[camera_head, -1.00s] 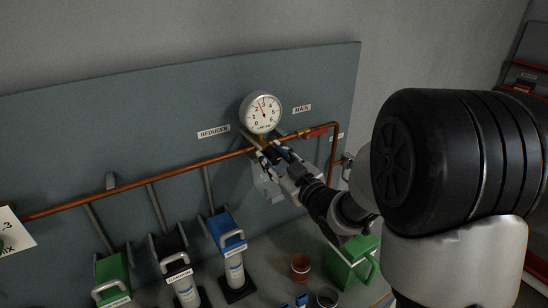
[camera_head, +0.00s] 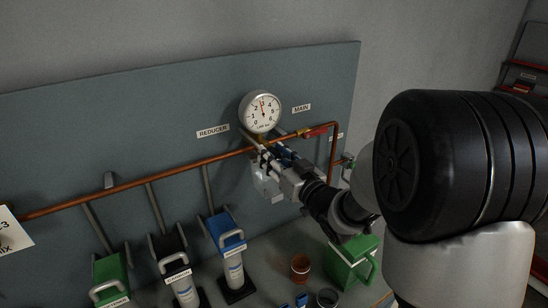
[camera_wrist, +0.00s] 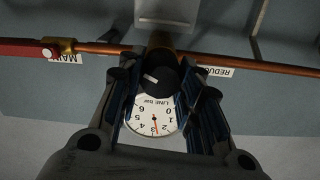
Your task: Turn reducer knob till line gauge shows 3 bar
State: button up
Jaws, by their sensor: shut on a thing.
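The line gauge (camera_head: 261,111) is a round white dial above the copper pipe. Its red needle points almost straight up, at or very near 3; the exact reading is too small to tell. It also shows upside down in the wrist view (camera_wrist: 147,112), with the needle by the 3. The reducer knob (camera_wrist: 158,76) is black and round with a white mark. My gripper (camera_wrist: 164,88) is shut on the knob, a blue-padded finger on each side. In the head view my gripper (camera_head: 272,158) is below the gauge and hides the knob.
The copper pipe (camera_head: 190,165) runs along the grey panel. A red-handled valve (camera_head: 316,132) sits right of the gauge near the MAIN label (camera_head: 301,108). Blue (camera_head: 227,228) and green (camera_head: 350,262) containers and a small brown pot (camera_head: 300,264) stand below.

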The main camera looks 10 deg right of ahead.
jog(key=shift+r+m, duration=0.1)
jog(key=shift+m, duration=1.1)
jog(key=o, duration=1.1)
jog(key=shift+c, duration=0.2)
jog(key=v, duration=0.7)
jog(key=shift+s, duration=0.25)
jog(key=shift+w+d, duration=0.1)
jog(key=shift+d, duration=0.05)
